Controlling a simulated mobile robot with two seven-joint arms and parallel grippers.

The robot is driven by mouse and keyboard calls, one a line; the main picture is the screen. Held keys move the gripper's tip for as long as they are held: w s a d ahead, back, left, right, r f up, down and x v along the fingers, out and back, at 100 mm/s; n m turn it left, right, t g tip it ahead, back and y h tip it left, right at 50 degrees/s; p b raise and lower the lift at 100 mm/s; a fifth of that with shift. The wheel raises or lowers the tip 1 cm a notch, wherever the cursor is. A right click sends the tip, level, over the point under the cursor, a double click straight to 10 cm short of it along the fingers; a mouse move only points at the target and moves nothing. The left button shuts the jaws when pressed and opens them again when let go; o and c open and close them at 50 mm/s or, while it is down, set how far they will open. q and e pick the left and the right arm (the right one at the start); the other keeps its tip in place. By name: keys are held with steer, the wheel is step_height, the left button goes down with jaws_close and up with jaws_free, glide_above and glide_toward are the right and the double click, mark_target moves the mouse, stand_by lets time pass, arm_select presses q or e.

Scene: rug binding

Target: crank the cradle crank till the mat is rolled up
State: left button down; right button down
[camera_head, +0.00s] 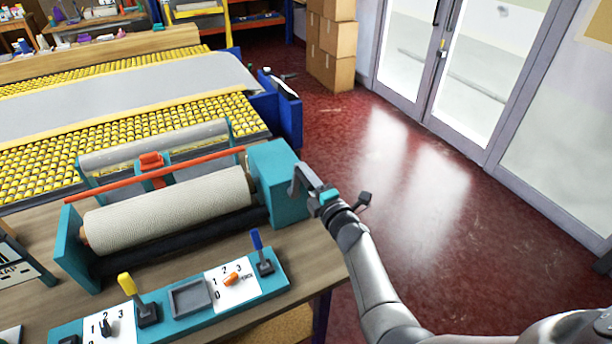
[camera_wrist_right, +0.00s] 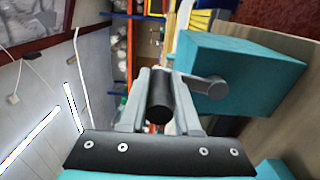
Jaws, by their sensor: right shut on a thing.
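The cradle is a teal frame with a teal end box (camera_head: 277,185), and it stands on the wooden bench. The mat (camera_head: 168,209) lies in it as a thick cream ribbed roll. The cradle crank (camera_head: 298,177) has a grey arm on the right side of the end box. In the right wrist view its black handle (camera_wrist_right: 158,100) sits between the fingers, with the teal box (camera_wrist_right: 240,68) beyond. My right gripper (camera_head: 324,196) is shut on that handle. My left gripper is not in view.
A control panel (camera_head: 190,322) with a yellow lever (camera_head: 127,285), a blue lever (camera_head: 256,241) and dials lies in front of the cradle. A yellow roller conveyor (camera_head: 120,127) is behind. The red floor (camera_head: 400,170) to the right is clear as far as the glass doors.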

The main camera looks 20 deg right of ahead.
steer(key=shift+d, duration=0.15)
steer(key=c, duration=0.6)
jaws_free()
steer(key=shift+s+f, duration=0.1)
steer(key=s, duration=0.5)
steer(key=s+p, duration=0.1)
steer(key=s, duration=0.4)
steer(key=s+d+p, duration=0.1)
steer(key=s, duration=0.4)
stand_by(0.8)
